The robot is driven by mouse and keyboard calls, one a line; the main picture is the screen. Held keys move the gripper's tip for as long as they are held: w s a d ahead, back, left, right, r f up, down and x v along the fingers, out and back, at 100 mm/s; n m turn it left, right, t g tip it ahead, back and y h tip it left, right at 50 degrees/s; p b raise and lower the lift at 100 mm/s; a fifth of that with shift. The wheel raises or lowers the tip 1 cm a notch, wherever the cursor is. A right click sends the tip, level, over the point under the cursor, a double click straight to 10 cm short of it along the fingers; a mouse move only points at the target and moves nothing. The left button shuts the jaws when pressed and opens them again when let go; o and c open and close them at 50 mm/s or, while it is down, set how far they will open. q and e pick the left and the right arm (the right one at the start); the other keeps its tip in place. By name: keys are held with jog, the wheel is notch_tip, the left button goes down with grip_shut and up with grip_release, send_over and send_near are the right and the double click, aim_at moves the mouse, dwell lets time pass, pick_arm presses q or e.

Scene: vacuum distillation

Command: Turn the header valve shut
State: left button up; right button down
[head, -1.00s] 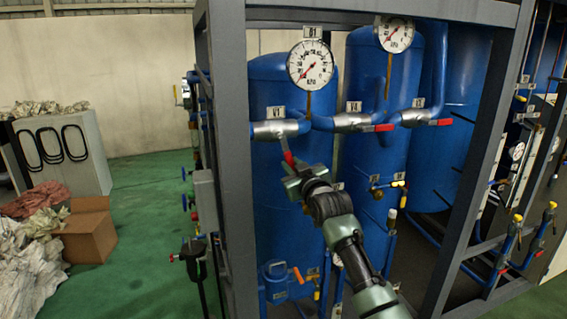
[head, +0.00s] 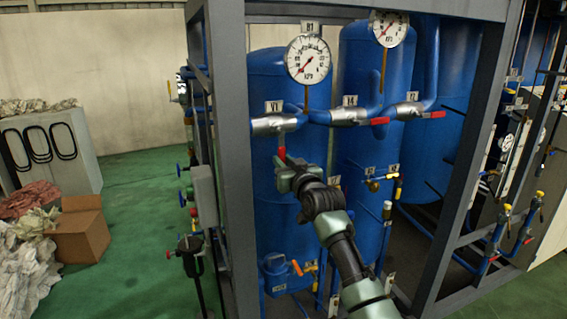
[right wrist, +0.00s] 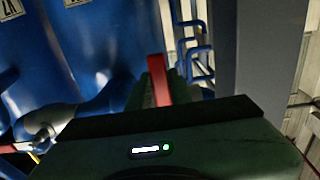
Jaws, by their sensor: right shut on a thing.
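A blue header pipe with silver valve bodies runs across the rig in the head view. The leftmost valve (head: 278,125) has a red lever (head: 282,154) that points almost straight down. My right gripper (head: 288,171) is shut on this lever near its lower end. In the right wrist view the red lever (right wrist: 159,78) stands between the green fingers of the gripper (right wrist: 160,95). The middle valve (head: 349,116) and the right valve (head: 408,110) have red levers lying along the pipe. My left gripper is not in view.
A round gauge (head: 308,60) stands above the leftmost valve, and a second gauge (head: 389,28) farther right. Blue tanks (head: 270,200) stand behind the pipe. A grey frame post (head: 230,160) is close to the left of my gripper. Green floor lies open at left.

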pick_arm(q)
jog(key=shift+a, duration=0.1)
pick_arm(e)
jog(key=shift+a+f, duration=0.1)
jog(key=c, duration=1.3)
grip_release()
pick_arm(q)
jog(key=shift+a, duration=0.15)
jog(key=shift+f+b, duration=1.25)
jog(key=shift+b, duration=0.05)
pick_arm(e)
jog(key=shift+v, duration=3.95)
